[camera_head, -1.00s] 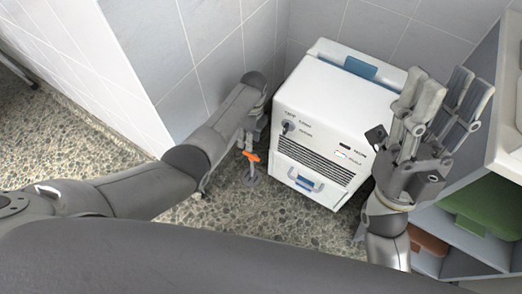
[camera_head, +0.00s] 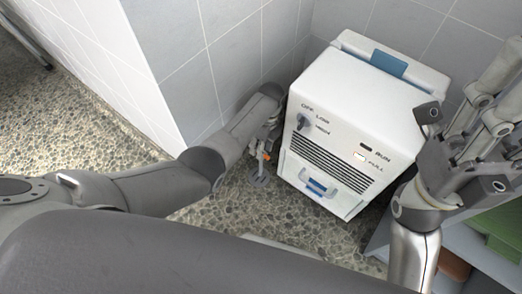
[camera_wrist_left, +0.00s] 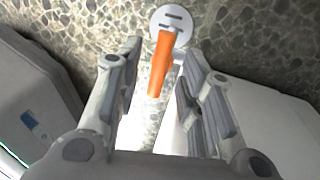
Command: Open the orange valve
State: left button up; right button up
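The orange valve handle (camera_head: 266,156) is low beside the white machine, mostly hidden behind my left gripper in the head view. In the left wrist view the orange handle (camera_wrist_left: 161,62) is a long lever above a round pale floor plate (camera_wrist_left: 171,24). My left gripper (camera_wrist_left: 158,52) is open, with one finger on each side of the lever. A gap shows on the left; I cannot tell whether the right finger touches it. My right gripper (camera_head: 495,95) is raised at the right, its fingers apart and empty.
A white machine (camera_head: 340,110) with a knob and vent stands just right of the valve. A tiled wall (camera_head: 190,60) is close behind and left. A grey shelf (camera_head: 470,225) with a green bin (camera_head: 500,228) is at the right.

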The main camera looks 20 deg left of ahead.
pick_arm(q)
jog(key=shift+f, duration=0.4)
grip_shut()
